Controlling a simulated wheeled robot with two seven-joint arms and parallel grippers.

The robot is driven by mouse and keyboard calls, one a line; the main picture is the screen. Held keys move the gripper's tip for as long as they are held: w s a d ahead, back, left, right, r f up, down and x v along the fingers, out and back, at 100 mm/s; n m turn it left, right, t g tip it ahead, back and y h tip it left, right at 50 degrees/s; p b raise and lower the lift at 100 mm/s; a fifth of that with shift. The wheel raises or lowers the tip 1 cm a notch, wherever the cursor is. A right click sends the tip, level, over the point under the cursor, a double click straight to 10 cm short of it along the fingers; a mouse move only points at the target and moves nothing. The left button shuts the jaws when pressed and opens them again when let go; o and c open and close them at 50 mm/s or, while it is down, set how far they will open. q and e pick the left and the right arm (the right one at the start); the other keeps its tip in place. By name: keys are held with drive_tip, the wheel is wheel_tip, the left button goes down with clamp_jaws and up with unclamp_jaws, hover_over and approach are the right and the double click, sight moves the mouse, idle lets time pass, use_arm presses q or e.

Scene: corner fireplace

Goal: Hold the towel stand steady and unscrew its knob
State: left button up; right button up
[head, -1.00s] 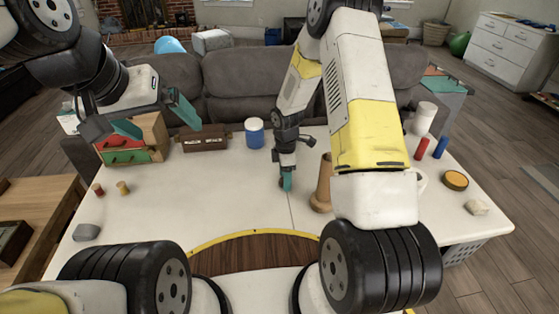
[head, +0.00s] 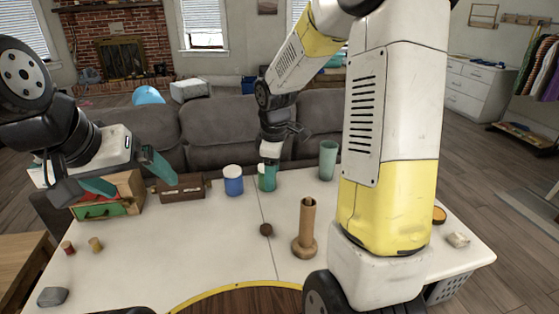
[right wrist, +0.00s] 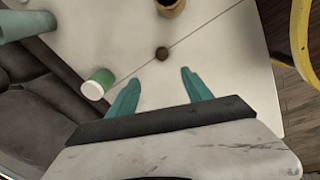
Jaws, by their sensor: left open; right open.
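The towel stand, a wooden post on a round base (head: 305,228), stands upright near the middle of the white table; it also shows at the top of the right wrist view (right wrist: 170,6). The knob, a small dark brown ball (head: 266,229), lies on the table left of the stand, apart from it; it also shows in the right wrist view (right wrist: 162,53). My right gripper (right wrist: 160,77) is open and empty above the table, apart from the knob. My left gripper (head: 147,188) is open and empty over the table's left side, away from the stand.
A green jar (right wrist: 98,83) stands near my right gripper. A blue jar (head: 233,181), brown box (head: 183,187) and teal cup (head: 328,160) stand along the back. Small spools (head: 95,244) and a grey stone (head: 52,296) lie left. The table's front middle is clear.

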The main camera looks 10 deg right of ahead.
drive_tip(key=s+d+r+m+t+y, duration=0.1)
drive_tip(key=s+r+m+t, duration=0.3)
drive_tip(key=s+r+m, duration=0.9)
drive_tip(key=s+r+y, duration=0.1)
drive_tip(key=s+r, duration=0.2)
drive_tip(key=s, duration=0.3)
drive_tip(key=shift+s+t, duration=0.3)
drive_tip(key=shift+s, duration=0.05)
